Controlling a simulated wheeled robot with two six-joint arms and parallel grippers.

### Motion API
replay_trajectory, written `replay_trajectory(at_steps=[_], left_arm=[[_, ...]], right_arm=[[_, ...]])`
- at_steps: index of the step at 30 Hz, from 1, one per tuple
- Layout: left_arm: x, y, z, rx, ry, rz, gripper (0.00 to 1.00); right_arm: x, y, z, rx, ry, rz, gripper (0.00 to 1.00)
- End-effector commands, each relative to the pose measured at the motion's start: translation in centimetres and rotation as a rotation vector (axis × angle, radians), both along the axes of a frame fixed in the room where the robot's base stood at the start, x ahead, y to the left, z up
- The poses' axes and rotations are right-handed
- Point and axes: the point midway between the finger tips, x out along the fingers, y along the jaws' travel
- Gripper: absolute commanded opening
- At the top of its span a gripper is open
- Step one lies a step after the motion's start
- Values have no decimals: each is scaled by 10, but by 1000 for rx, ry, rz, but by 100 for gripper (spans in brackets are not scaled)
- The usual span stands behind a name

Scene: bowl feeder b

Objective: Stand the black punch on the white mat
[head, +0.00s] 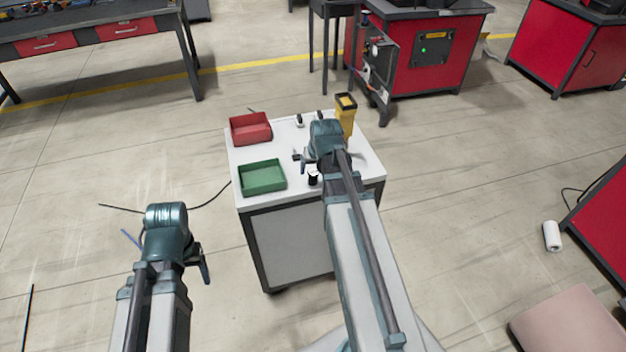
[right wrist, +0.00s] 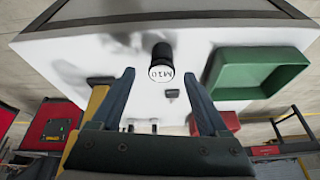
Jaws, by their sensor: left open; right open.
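A black cylinder with a white end face marked M10, which looks like the black punch (right wrist: 162,57), stands on the white tabletop in the right wrist view. It also shows near the front of the cart in the head view (head: 313,179). My right gripper (right wrist: 159,80) is open and empty, its fingers apart and pointing toward the cylinder without visibly touching it. In the head view my right gripper (head: 304,160) hangs over the cart. My left gripper (head: 204,264) is open and empty, left of the cart. I cannot tell a white mat from the white top.
The white-topped cart (head: 297,194) carries a red bin (head: 251,128) and a green bin (head: 262,177) on its left side. A yellow device (head: 346,115) stands at the back right. Small dark pieces stand at the back (head: 299,121). A dark block (right wrist: 172,93) lies near the cylinder.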

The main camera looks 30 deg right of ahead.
Motion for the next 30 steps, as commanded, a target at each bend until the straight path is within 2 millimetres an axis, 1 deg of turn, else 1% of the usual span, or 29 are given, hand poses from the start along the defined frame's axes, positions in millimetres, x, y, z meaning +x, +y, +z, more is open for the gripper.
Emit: replay_trajectory(at_steps=[1,10,13,19,20,24,29,30], left_arm=[[0,0,-8,0,0,0,69],[0,0,-44,0,0,0,69],[0,0,-47,0,0,-1,69],[0,0,-45,0,0,-1,69],[0,0,-45,0,0,0,69],[0,0,-45,0,0,0,69],[0,0,-45,0,0,0,69],[0,0,-45,0,0,0,69]], right_arm=[[1,0,-8,0,0,0,78],[13,-1,-44,0,0,0,78],[15,-1,-47,0,0,0,78],[14,-1,-45,0,0,0,78],[14,-1,-45,0,0,0,76],[14,-1,-45,0,0,0,51],[14,-1,-45,0,0,0,22],[14,-1,-45,0,0,0,15]])
